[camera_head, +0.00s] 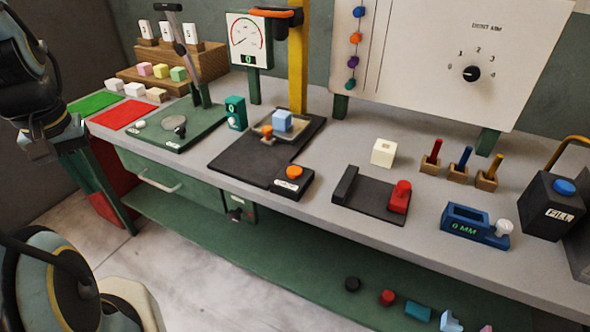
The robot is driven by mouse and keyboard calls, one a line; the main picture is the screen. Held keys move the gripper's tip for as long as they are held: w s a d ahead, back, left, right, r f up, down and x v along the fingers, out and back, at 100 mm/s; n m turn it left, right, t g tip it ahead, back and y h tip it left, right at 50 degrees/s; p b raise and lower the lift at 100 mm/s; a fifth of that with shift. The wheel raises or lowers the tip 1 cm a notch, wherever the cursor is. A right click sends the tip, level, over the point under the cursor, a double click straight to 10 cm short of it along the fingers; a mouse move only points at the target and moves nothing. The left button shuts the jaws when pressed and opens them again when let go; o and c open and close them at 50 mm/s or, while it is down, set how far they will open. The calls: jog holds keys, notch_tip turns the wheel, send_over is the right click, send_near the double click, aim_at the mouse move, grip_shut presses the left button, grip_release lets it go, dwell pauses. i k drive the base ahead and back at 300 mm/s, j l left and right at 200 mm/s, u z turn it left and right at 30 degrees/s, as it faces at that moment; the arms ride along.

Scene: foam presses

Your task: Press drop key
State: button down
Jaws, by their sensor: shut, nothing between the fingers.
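An orange round button (294,172) sits on a small black box at the front corner of a black press base (240,150). The box has a white label too small to read; it looks like the drop key. On the base, a light blue block (282,121) stands in a shallow tray beside a small orange knob (267,131). A yellow post with an orange-banded black head rises behind. My gripper (42,150) is at the far left, beside the bench's left end, shut and empty, well away from the button.
Left on the bench are green and red mats, several foam blocks and a lever press (180,128). Right are a black fixture with a red knob (400,196), a cream block (384,153), a blue gauge (475,225) and a black box with a blue button (564,187).

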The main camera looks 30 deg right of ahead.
aim_at(294, 171)
jog(key=i+z, duration=0.15)
jog(key=z, duration=0.2)
jog(key=i+z, duration=0.15)
jog(key=z, duration=0.2)
jog(key=i+z, duration=0.15)
jog(key=z, duration=0.25)
